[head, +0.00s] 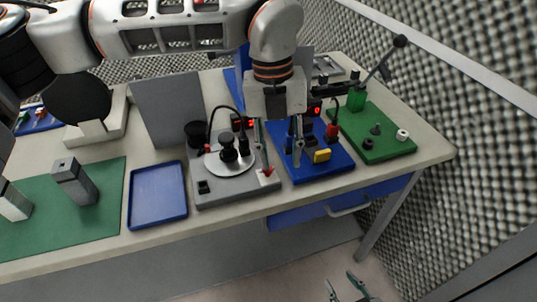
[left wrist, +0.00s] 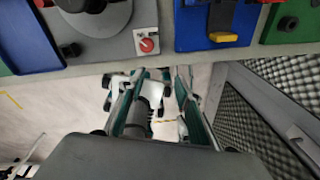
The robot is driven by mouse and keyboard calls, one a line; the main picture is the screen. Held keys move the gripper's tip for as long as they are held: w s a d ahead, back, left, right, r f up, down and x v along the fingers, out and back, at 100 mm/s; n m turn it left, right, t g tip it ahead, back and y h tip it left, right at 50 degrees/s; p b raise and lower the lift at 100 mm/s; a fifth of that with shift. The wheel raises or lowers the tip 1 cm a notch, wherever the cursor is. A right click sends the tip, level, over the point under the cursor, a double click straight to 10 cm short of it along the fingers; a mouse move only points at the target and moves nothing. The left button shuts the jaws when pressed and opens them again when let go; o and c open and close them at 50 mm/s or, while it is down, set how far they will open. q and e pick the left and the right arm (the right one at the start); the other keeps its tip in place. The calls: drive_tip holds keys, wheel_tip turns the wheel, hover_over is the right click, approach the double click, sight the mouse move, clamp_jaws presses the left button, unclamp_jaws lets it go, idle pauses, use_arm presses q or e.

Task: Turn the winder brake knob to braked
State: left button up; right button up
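The winder (head: 215,187) is a grey base with a round pale disc and black posts. Its small red knob (head: 268,172) sits on a white plate at the base's front right corner. The knob also shows in the left wrist view (left wrist: 147,45). Its braked or free setting is too small to read. My left gripper (head: 282,166) is open and empty, pointing down, with its left fingertip beside the knob in the head view. In the left wrist view the fingers (left wrist: 158,72) appear apart from the knob. My right gripper (head: 341,284) is open, low in front of the table.
A blue tray (head: 158,212) and green mat (head: 20,240) lie left of the winder. A blue board (head: 325,172) with a yellow part (head: 321,156) stands close on the right, then a green board (head: 385,147). A foam wall (head: 440,100) borders the right.

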sight(268, 172)
use_arm(q)
drive_tip(key=w+a, duration=0.1)
drive_tip(key=w+a+r+t+y, duration=0.1)
drive_tip(key=w, duration=0.1)
drive_tip(key=shift+a+n, duration=0.2)
drive_tip(key=shift+n, duration=0.2)
drive_tip(key=shift+w+a+f, duration=0.1)
drive_tip(key=shift+f, duration=0.05)
wheel_tip(268, 172, down, 7)
drive_tip(key=shift+f+b, duration=0.15)
drive_tip(key=shift+b, duration=0.15)
drive_tip(key=shift+c, duration=0.3)
clamp_jaws()
